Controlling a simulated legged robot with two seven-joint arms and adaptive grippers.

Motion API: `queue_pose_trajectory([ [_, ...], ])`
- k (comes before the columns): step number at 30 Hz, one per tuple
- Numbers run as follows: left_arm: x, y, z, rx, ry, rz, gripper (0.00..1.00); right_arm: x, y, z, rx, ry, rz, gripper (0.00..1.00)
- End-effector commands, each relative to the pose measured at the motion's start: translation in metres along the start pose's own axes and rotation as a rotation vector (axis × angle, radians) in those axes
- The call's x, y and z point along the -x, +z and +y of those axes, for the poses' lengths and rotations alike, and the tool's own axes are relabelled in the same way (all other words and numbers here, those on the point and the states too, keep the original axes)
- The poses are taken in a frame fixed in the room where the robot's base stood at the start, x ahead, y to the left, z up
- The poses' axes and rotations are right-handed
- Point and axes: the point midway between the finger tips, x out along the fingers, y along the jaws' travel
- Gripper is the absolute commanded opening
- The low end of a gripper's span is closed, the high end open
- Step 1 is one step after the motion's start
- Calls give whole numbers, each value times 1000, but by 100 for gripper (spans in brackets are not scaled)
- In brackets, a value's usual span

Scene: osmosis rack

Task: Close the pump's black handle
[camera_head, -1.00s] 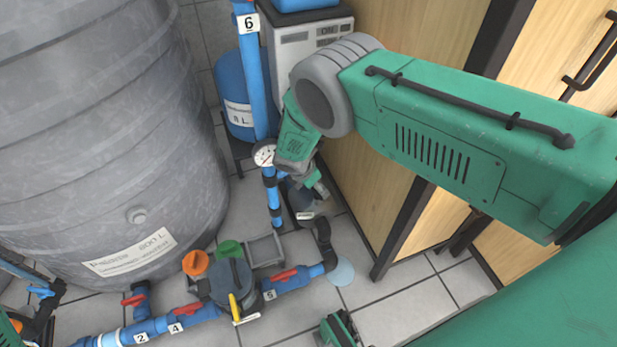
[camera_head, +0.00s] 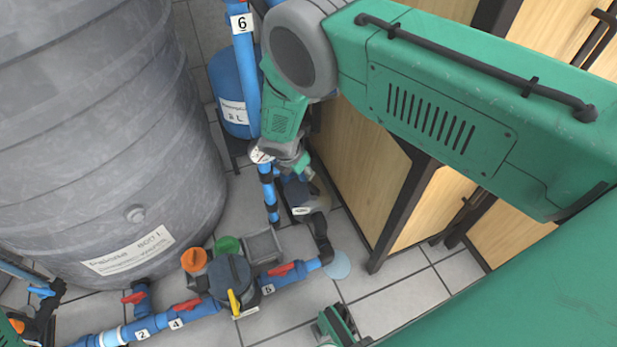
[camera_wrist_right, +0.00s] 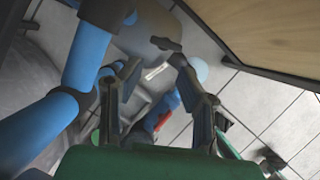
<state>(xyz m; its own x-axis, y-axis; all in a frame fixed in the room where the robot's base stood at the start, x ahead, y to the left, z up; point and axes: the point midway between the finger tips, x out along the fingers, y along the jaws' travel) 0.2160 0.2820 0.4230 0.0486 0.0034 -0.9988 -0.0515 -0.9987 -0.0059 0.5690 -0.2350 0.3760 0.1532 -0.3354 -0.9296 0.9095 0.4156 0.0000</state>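The dark grey pump (camera_head: 299,197) stands on the floor at the end of the blue pipes, right of the tank, partly behind my right gripper. In the right wrist view, the pump's black handle (camera_wrist_right: 166,43) shows as a short dark bar just beyond the fingertips. My right gripper (camera_wrist_right: 156,66) is open, its two fingers on either side of the line to the handle, apparently not touching it. In the head view my right gripper (camera_head: 302,168) is small and partly hidden by its wrist. My left gripper (camera_head: 42,305) is at the lower left edge, mostly cut off.
A large grey tank (camera_head: 100,130) fills the left. A pressure gauge (camera_head: 261,155) and a blue upright pipe (camera_head: 247,80) stand close to my right wrist. A wooden cabinet (camera_head: 360,165) is to the right. A filter unit (camera_head: 231,278) and red-handled valves line the lower pipe.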

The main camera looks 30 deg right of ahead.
Motion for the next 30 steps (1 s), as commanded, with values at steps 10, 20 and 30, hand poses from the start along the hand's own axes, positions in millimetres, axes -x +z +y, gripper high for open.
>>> queue_pose_trajectory([
  [10,101,-5,-1,0,0,1,40,4,25,3,473,194,45,32],
  [20,202,-11,-2,0,0,1,40,6,39,-33,1071,433,22,32],
  [30,234,-12,-2,0,0,0,40,3,38,-62,1358,548,-10,32],
])
